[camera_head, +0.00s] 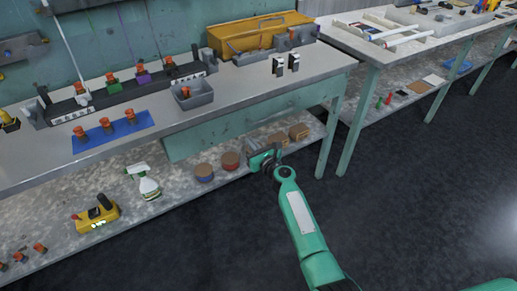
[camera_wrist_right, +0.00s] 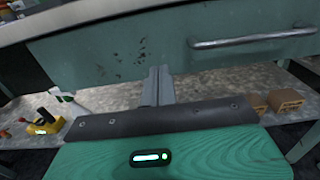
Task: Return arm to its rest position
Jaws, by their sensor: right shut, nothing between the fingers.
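My right arm (camera_head: 305,225) is green and reaches up from the bottom right in the head view. Its gripper (camera_head: 262,158) is in front of the workbench, near the drawer front and above the lower shelf's edge. In the right wrist view the gripper's fingers (camera_wrist_right: 158,85) are together with nothing between them, pointing at the green drawer front (camera_wrist_right: 120,45). Whether they touch it I cannot tell. My left gripper is in neither view.
The workbench top (camera_head: 230,92) holds a grey bin (camera_head: 192,96), a blue mat (camera_head: 112,132) and a yellow toolbox (camera_head: 230,38). The lower shelf holds a spray bottle (camera_head: 147,184), a yellow tool (camera_head: 97,214) and brown blocks (camera_head: 299,131). Open dark floor (camera_head: 420,200) lies to the right.

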